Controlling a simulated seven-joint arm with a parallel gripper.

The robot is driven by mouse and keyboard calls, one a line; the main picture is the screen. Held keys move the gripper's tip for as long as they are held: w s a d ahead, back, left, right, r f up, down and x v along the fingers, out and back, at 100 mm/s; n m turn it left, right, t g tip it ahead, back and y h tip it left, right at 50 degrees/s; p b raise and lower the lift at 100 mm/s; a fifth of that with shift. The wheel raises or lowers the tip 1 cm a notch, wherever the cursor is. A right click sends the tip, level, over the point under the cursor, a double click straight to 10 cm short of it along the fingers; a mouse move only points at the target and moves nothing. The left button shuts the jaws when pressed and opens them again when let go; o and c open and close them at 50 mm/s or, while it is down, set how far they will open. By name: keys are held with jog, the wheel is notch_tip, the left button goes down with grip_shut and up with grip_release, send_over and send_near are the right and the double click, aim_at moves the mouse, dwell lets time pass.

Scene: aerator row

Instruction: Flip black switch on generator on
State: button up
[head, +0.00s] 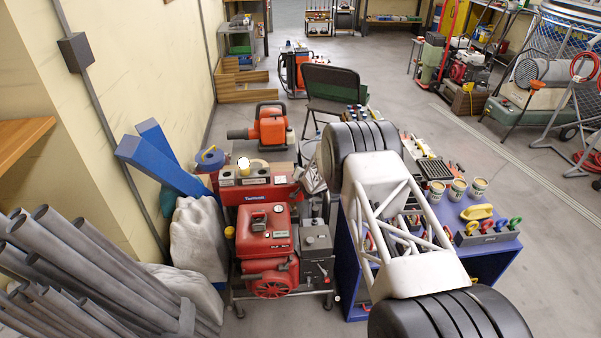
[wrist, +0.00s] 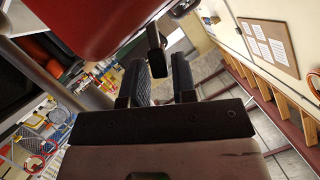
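The generator (head: 267,243) is a red machine with a grey side box (head: 317,240), standing on a frame left of the blue table. I cannot make out its black switch in the head view. In the wrist view, a red body (wrist: 90,22) fills the top left. A small black block-like piece (wrist: 157,52) shows between and beyond the fingertips; I cannot tell whether it is the switch. My gripper (wrist: 158,75) has its two dark fingers apart, with a visible gap and nothing clearly held. In the head view the gripper is mostly hidden behind my arm.
A red toolbox-like unit (head: 258,189) with items on top stands behind the generator. A blue table (head: 480,256) with cans and tools is at right. Grey pipes (head: 80,265) and pale sacks (head: 198,240) crowd the left. A dark chair (head: 331,84) stands behind.

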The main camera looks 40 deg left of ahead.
jog(key=shift+d, duration=0.1)
dwell(0.3)
jog(key=v, duration=0.7)
jog(key=shift+s+d, duration=0.2)
jog(key=shift+r, duration=0.1)
dwell(0.3)
dwell(0.5)
